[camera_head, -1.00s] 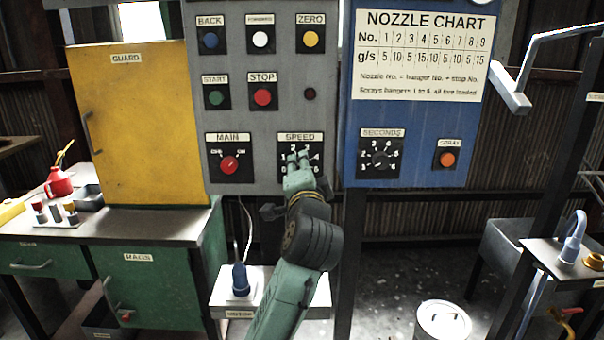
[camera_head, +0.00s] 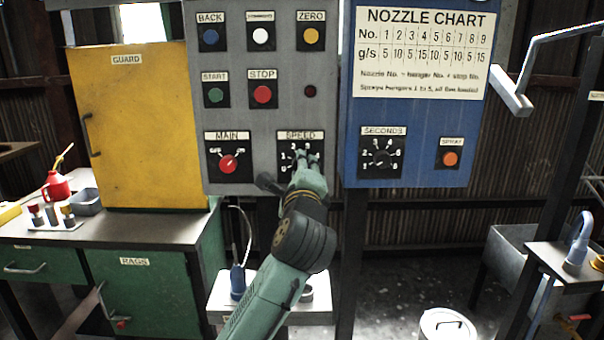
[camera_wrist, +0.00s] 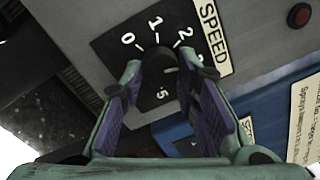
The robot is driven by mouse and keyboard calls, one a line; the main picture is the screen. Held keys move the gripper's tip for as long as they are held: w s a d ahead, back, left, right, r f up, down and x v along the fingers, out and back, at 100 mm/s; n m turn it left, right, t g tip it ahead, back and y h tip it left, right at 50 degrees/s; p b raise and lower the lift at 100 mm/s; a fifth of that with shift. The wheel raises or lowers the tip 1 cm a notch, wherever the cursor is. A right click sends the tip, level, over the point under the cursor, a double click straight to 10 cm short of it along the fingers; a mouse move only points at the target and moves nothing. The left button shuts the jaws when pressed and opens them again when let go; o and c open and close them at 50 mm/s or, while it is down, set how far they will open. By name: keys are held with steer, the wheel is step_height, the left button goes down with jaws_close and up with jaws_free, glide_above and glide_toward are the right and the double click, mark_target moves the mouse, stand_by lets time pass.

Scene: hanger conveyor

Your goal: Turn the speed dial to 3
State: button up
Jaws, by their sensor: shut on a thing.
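The speed dial plate (camera_head: 286,140) is black with white numbers under a SPEED label, low on the right of the grey panel. My gripper (camera_head: 303,160) is at the plate and covers much of it. In the wrist view, my gripper's two fingers (camera_wrist: 160,72) are on either side of the black speed knob (camera_wrist: 161,58), shut on it. The numbers 0, 1, 2 and 5 show in the wrist view; other numbers are hidden by the right finger. The knob's pointer is too dark to read.
The red MAIN switch (camera_head: 228,164) is left of the dial, with STOP (camera_head: 262,94) and START (camera_head: 215,95) buttons above. The blue panel (camera_head: 415,115) with a SECONDS dial (camera_head: 381,158) is close on the right. A small white shelf (camera_head: 222,300) stands below.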

steer(key=shift+m, duration=0.5)
steer(key=o, duration=1.2)
steer(key=shift+c, duration=0.2)
steer(key=s, duration=0.7)
steer(key=shift+s+f, duration=0.25)
